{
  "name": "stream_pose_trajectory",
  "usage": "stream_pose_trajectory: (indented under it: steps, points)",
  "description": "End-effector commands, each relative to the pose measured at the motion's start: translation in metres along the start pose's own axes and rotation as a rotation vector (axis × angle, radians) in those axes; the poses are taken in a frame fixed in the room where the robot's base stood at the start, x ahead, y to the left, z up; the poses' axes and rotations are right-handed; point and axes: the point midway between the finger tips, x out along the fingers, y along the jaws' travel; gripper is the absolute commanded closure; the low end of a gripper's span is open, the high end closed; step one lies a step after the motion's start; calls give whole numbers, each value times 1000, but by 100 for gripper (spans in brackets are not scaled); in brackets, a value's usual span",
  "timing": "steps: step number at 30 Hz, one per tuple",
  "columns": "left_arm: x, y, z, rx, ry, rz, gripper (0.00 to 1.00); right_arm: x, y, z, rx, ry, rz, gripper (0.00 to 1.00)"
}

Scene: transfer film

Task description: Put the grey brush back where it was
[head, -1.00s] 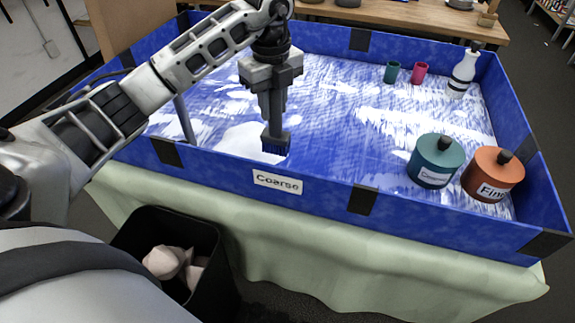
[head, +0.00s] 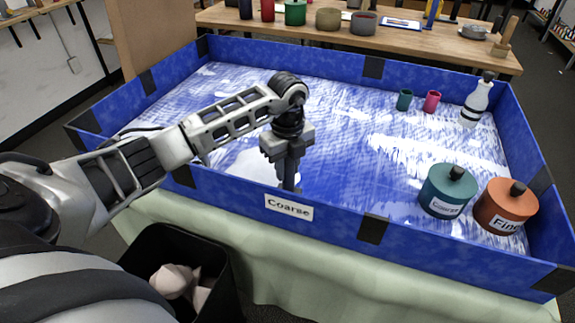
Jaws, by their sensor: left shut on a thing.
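My left gripper (head: 287,160) points down inside the blue-walled tray (head: 245,191), just behind its front wall near the "Coarse" label (head: 288,207). It is shut on the grey brush (head: 290,180), held upright with its lower end close to the front wall. The brush's bottom is partly hidden by the wall, so I cannot tell whether it touches the tray floor. My right gripper is not in view.
A teal lidded jar (head: 446,192) and an orange jar marked "Fine" (head: 505,206) stand at the tray's right. A teal cup (head: 404,100), pink cup (head: 432,102) and white bottle (head: 475,103) stand at the back right. A black bin (head: 215,262) is below, in front.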

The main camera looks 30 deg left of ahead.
Motion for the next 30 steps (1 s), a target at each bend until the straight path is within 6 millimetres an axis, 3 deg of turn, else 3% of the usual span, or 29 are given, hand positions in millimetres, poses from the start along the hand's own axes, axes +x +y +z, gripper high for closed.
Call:
stream_pose_trajectory:
  steps: [3, 4, 6, 17, 20, 30]
  points:
    - [4, 0, 0, 0, 0, 0, 97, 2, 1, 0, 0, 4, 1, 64]
    - [3, 0, 0, 0, 0, 0, 66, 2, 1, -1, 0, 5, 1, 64]
    - [3, 0, 0, 0, 0, 0, 52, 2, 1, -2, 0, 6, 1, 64]
    - [-4, 0, 0, 0, -1, -2, 52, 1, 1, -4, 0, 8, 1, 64]
    - [-17, -1, 1, 0, -2, -4, 52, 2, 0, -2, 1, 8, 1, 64]
    - [-89, -1, 1, -1, -2, -6, 52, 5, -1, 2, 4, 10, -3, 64]
